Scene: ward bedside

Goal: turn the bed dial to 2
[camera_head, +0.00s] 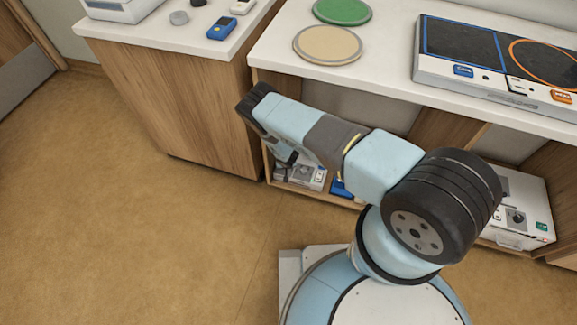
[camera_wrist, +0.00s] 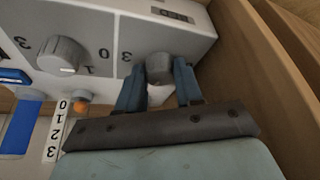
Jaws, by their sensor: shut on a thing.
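In the wrist view a white panel (camera_wrist: 190,33) carries two grey dials. My gripper (camera_wrist: 158,82) is shut on the right grey dial (camera_wrist: 158,66), with one blue finger on each side of it. A 3 shows left of that dial; its other marks are hidden by the fingers, and I cannot read where it points. The left grey dial (camera_wrist: 60,56) stands free, with a 3 on its left and a 1 and a 0 on its right. In the head view my arm hides most of the white unit (camera_head: 307,177) on the low shelf.
A wooden wall (camera_wrist: 232,70) stands close to the right of the fingers. An orange knob (camera_wrist: 81,97) and a number strip (camera_wrist: 56,132) lie lower left. Another white box with a dial (camera_head: 515,215) is at the right. The counter (camera_head: 385,75) overhangs the shelf.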

